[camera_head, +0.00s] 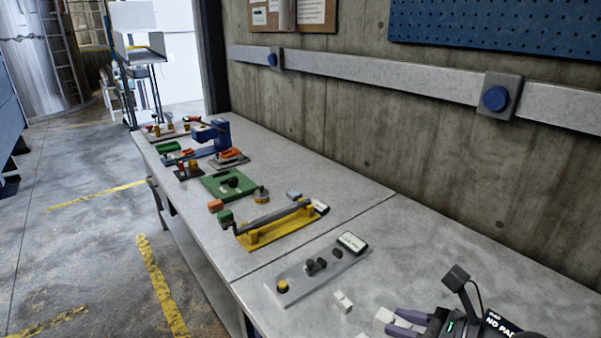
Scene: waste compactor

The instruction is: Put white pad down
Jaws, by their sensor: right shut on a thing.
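My right gripper (394,323) is at the lower right, low over the near part of the grey worktable (430,243). It is shut on a small white pad (383,316) that sticks out at its fingertips. I cannot tell whether the held pad touches the table. A second small white block (343,302) lies on the table just left of the held pad, apart from it. My left gripper is not in view.
A grey plate with knobs and a display (310,272) lies beyond the white block. A yellow fixture with a dark bar (275,227), a green plate (228,184) and a blue device (213,137) stand farther back. The table toward the wall is clear.

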